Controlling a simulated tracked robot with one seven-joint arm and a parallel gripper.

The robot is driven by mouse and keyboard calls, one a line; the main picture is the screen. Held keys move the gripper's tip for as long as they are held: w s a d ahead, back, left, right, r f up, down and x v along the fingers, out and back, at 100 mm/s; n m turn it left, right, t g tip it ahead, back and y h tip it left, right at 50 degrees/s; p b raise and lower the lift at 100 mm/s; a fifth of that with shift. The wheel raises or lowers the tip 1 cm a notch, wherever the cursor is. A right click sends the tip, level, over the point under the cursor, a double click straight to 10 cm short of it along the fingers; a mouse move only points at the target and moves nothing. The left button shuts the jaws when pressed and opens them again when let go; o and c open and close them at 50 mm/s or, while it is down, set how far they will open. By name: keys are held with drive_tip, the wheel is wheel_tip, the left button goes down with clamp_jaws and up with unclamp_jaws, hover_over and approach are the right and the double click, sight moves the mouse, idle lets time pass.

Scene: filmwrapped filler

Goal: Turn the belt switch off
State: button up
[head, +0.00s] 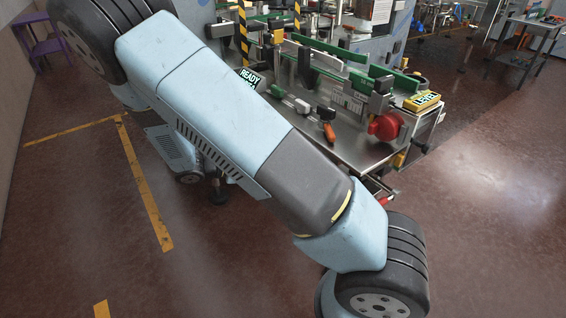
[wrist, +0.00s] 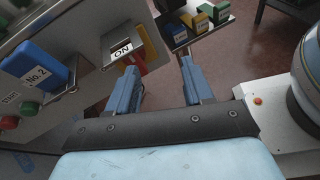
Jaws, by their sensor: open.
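A grey control panel (wrist: 88,80) fills the upper left of the wrist view. It carries a metal plate with a white ON label (wrist: 122,49). A red part (wrist: 131,71) shows just below that label, partly hidden behind my left finger; I cannot tell for certain whether it is the belt switch's lever. My gripper (wrist: 161,78) is open and empty, its blue-grey fingers pointing towards the panel side. The left finger is close to the red part; contact cannot be told. The gripper is out of sight in the head view.
A blue block marked No.2 (wrist: 36,66), a red button (wrist: 9,122) and a green button (wrist: 28,108) are on the panel's left. A small shelf (wrist: 200,33) holds coloured boxes beyond my fingers. The machine table (head: 365,152) has a red wheel (head: 386,126).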

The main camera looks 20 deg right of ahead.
drive_tip(key=w+a+f+n+t+h, duration=0.2)
drive_tip(key=a+f+n+t+h, duration=0.1)
drive_tip(key=f+n+t, duration=0.25)
drive_tip(key=x, duration=1.3)
drive_tip(key=shift+d+f+g, duration=0.2)
drive_tip(key=shift+f+g, duration=0.1)
drive_tip(key=shift+g, duration=0.05)
drive_tip(key=shift+s+m, duration=0.1)
drive_tip(key=shift+m, duration=0.15)
drive_tip(key=c, duration=0.9)
drive_tip(key=shift+d, duration=0.1)
clamp_jaws()
